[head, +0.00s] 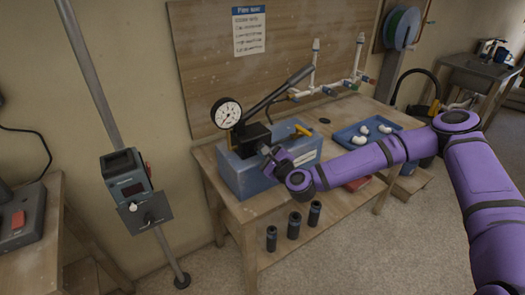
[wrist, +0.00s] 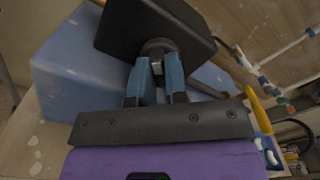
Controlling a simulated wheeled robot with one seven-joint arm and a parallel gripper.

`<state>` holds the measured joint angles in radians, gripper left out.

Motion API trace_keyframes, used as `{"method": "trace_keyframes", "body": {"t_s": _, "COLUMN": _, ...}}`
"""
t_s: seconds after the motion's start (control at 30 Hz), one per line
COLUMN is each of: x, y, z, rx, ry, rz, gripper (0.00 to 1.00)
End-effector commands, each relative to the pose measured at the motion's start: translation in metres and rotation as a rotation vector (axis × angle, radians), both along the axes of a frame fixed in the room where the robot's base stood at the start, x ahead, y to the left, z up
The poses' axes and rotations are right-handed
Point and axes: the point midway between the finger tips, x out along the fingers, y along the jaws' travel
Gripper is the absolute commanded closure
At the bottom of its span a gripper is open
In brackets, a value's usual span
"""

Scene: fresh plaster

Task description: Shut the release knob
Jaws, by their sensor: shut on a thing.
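The release knob (wrist: 158,46) is a small dark grey round part on the near face of the black pump block (wrist: 150,22). In the wrist view my gripper (wrist: 157,68) has its two blue fingers closed on the knob from the front. In the head view my gripper (head: 270,155) is at the front of the black block, and it hides most of the knob. The block sits on a blue tank (head: 240,180) with a round white gauge (head: 227,112) and a long dark lever (head: 280,92). I cannot tell how far the knob is turned.
The wooden bench (head: 262,207) holds a blue tray (head: 347,140) with white fittings to the right. White piping (head: 335,85) stands behind. Several dark cylinders (head: 293,225) stand on the lower shelf. A control box on a pole (head: 126,180) is at the left.

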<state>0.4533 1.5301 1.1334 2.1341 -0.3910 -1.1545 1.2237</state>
Motion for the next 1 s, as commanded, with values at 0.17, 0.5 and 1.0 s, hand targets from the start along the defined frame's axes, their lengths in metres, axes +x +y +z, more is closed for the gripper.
{"method": "trace_keyframes", "body": {"t_s": 0.17, "x": -0.0004, "y": -0.0007, "z": -0.0020, "rx": 0.184, "ry": 0.127, "rz": -0.002, "gripper": 1.00}}
{"method": "trace_keyframes", "body": {"t_s": 0.5, "x": -0.0003, "y": -0.0006, "z": -0.0016, "rx": 0.471, "ry": 0.320, "rz": -0.002, "gripper": 1.00}}
{"method": "trace_keyframes", "body": {"t_s": 1.0, "x": -0.0005, "y": -0.0003, "z": -0.0016, "rx": 0.548, "ry": 0.373, "rz": -0.002, "gripper": 1.00}}
